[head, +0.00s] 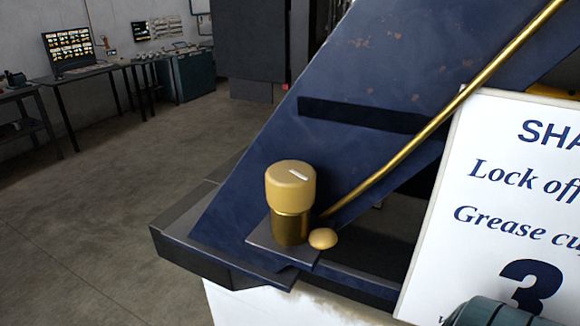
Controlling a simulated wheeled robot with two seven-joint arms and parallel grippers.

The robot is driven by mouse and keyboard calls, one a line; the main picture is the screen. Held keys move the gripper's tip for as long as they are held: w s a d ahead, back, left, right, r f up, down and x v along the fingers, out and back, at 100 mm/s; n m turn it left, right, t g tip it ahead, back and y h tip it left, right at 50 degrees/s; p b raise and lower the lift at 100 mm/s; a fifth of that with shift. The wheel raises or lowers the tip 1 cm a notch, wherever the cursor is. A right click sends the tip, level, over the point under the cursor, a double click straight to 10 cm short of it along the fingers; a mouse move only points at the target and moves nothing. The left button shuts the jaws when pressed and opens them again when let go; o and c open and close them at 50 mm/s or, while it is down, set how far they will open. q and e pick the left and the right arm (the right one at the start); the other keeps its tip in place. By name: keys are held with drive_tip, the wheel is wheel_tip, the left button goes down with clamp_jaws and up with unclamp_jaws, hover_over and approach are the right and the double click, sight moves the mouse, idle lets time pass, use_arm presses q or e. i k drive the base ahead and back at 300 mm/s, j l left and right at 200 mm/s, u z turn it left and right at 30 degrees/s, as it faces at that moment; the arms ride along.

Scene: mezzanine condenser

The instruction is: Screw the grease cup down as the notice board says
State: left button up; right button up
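The grease cup (290,187) has a wide, dull-yellow cap on a narrower brass body (290,227). It stands upright on a small dark plate on the blue frame, left of the picture's middle. A short white mark (298,176) shows on top of the cap. The white notice board (430,270) leans at the right and is cut off by the picture's edge. I can read "SHA", "Lock off", "Grease cu" and a large "3"; the rest is out of view or covered. Neither gripper is in view, and nothing touches the cup.
A brass pipe (420,139) runs from beside the cup up to the right. A small yellow rounded lump (323,238) sits at the cup's foot. The blue sloping frame (330,90) rises behind.

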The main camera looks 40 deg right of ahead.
sight(291, 185)
drive_tip(key=j, duration=1.95)
drive_tip(key=z, duration=1.7)
